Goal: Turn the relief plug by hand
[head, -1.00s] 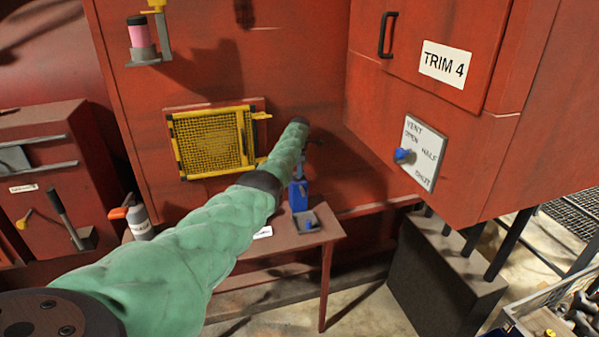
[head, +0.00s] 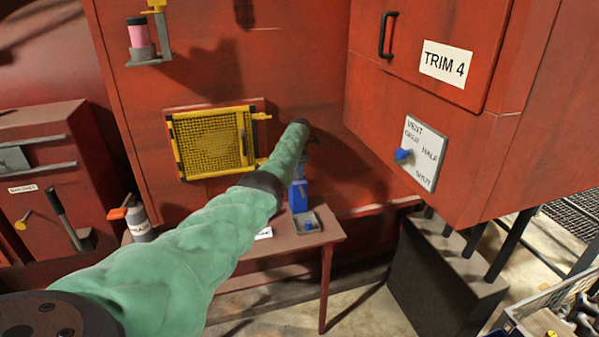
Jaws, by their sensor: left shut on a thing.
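My left arm, in a green sleeve, reaches from the lower left to the red housing. My left gripper (head: 308,142) is at the sleeve's far end, small and mostly hidden behind it. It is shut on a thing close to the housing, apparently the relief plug. The plug itself is hidden, so I cannot see its shape or how far it is turned. My right gripper is not in view.
The TRIM 4 cabinet, with a blue vent knob (head: 403,154), juts out at right.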

